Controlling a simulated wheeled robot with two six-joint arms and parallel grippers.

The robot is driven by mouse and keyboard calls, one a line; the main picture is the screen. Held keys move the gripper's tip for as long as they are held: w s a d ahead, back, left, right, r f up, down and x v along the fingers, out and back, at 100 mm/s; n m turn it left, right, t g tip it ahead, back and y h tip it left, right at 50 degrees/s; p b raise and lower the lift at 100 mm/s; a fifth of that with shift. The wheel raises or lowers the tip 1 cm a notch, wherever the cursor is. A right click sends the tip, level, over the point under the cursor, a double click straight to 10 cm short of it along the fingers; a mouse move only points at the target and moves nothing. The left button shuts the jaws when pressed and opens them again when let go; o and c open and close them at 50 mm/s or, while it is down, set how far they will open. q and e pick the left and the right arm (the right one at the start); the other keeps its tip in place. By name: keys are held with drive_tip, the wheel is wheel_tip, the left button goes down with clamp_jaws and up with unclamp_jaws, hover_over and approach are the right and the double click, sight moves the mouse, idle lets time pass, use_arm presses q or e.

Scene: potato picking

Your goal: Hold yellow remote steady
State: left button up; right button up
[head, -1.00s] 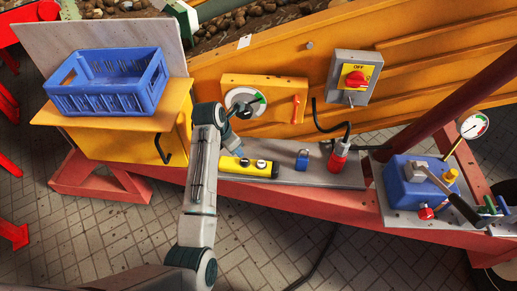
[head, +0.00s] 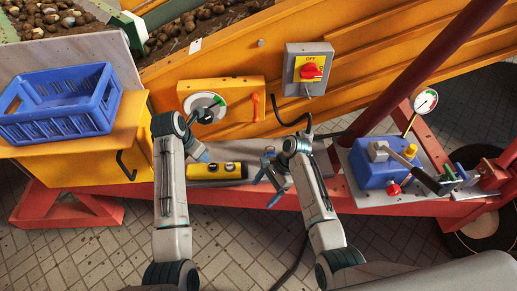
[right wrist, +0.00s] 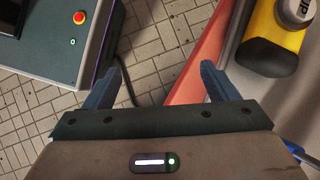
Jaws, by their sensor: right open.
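The yellow remote (head: 217,170), with black ends and round knobs on top, lies flat on the grey shelf (head: 332,178). In the right wrist view one end of the remote (right wrist: 268,38) shows at the top right. My left gripper (head: 204,155) is by the remote's left end, largely hidden by its own wrist; whether it touches cannot be told. My right gripper (head: 264,182) is open and empty, to the right of the remote and apart from it. Its fingers (right wrist: 160,70) have tiled floor and the red beam's edge between them.
A blue crate (head: 60,104) stands on the yellow cabinet (head: 75,168) at left. A dial (head: 206,106) and a red switch box (head: 308,69) are on the orange wall behind. A blue pump unit (head: 382,165) with a lever stands at right. Tiled floor lies in front.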

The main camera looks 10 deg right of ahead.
sight(247, 166)
drive_tip(key=w+r+m+t+h, duration=0.25)
drive_tip(key=w+r+m, duration=0.25)
drive_tip(key=w+r, duration=0.45)
drive_tip(key=shift+t+y, duration=0.25)
drive_tip(key=x, duration=1.1)
drive_tip(key=shift+w+a+r, duration=0.15)
drive_tip(key=shift+a+r, duration=0.05)
drive_tip(key=shift+a, duration=0.15)
drive_tip(key=shift+c, duration=0.4)
